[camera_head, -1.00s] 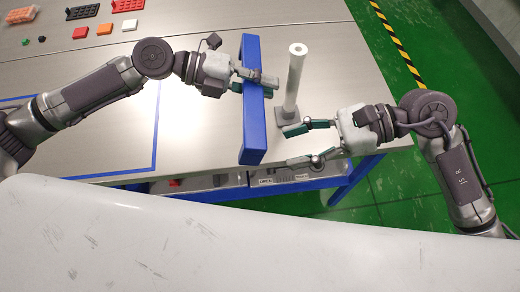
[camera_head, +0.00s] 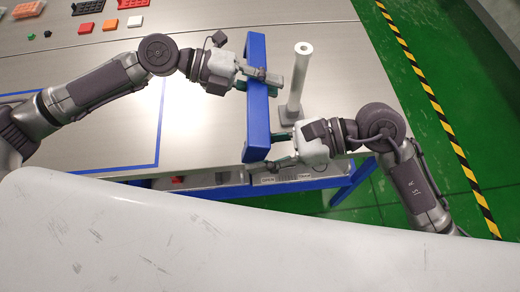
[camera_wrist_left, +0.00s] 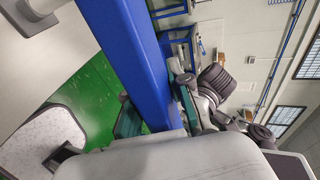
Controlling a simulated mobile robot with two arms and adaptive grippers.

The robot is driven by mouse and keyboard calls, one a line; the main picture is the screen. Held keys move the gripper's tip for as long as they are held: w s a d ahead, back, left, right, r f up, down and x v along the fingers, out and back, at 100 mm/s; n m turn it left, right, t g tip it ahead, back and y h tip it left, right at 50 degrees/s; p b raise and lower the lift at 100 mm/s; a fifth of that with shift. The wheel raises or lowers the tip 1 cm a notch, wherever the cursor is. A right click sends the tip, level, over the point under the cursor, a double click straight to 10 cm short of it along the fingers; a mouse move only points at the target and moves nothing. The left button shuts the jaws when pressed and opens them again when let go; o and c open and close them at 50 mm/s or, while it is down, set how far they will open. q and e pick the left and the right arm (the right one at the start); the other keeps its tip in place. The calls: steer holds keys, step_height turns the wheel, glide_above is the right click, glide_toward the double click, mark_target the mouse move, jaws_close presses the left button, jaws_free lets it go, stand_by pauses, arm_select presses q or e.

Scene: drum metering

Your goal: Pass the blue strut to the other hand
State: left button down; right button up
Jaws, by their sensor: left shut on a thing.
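The blue strut (camera_head: 257,115) is a long, square-edged bar. It is held near its far end, reaching over the table's front edge. My left gripper (camera_head: 259,76) is shut on it, with fingers on both sides. In the left wrist view the strut (camera_wrist_left: 135,55) runs between the green-padded fingers of my left gripper (camera_wrist_left: 158,112). My right gripper (camera_head: 276,149) is at the strut's near end, on its right side. Its two fingers are apart, with tips close to the strut; contact cannot be told.
A white post (camera_head: 298,82) stands upright on the table (camera_head: 200,120), just right of the strut. Red, orange and white blocks (camera_head: 110,24) and dark trays (camera_head: 88,7) lie at the back left. A blue outline (camera_head: 155,130) marks the left tabletop.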

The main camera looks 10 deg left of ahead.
jaws_close()
arm_select(q)
steer(key=c, duration=1)
jaws_free()
arm_select(e)
steer(key=shift+r, duration=0.1)
arm_select(q)
steer(key=shift+o, duration=0.2)
